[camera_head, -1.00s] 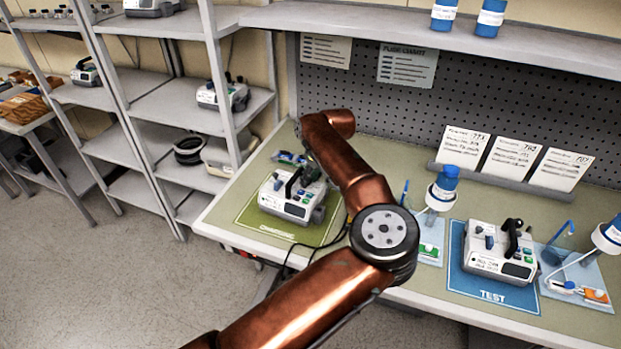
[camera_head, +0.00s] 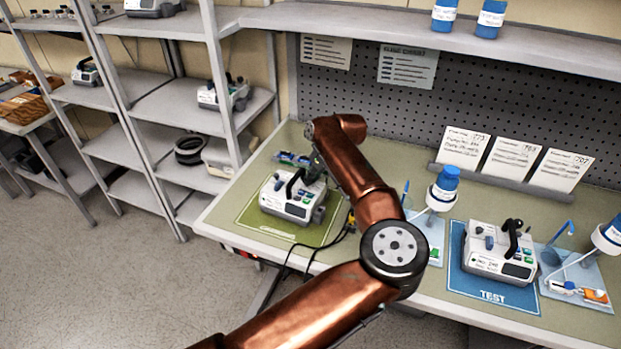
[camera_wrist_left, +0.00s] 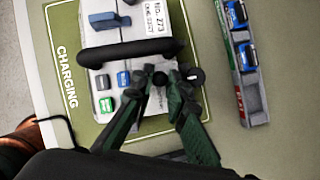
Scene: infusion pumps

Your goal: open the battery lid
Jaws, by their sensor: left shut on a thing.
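The white and grey infusion pump (camera_head: 291,209) stands on the green CHARGING mat (camera_head: 262,225) at the left of the bench. Its dark carry handle and blue and green buttons show in the wrist view (camera_wrist_left: 110,62). My left gripper (camera_wrist_left: 168,76) reaches over the pump's end beside the handle; it also shows in the head view (camera_head: 308,178). Its fingertips are shut on a small dark knob-like part (camera_wrist_left: 160,79), seemingly on the battery lid. The lid's outline is mostly hidden by the fingers, so I cannot tell its angle. My right gripper is out of view.
A tray (camera_wrist_left: 253,105) of blue batteries lies beside the CHARGING mat. A second pump (camera_head: 498,252) stands on the blue TEST mat (camera_head: 493,295), with blue-capped bottles (camera_head: 443,186) near it. Shelves (camera_head: 170,97) stand at left. Dark cables hang at the bench's front edge.

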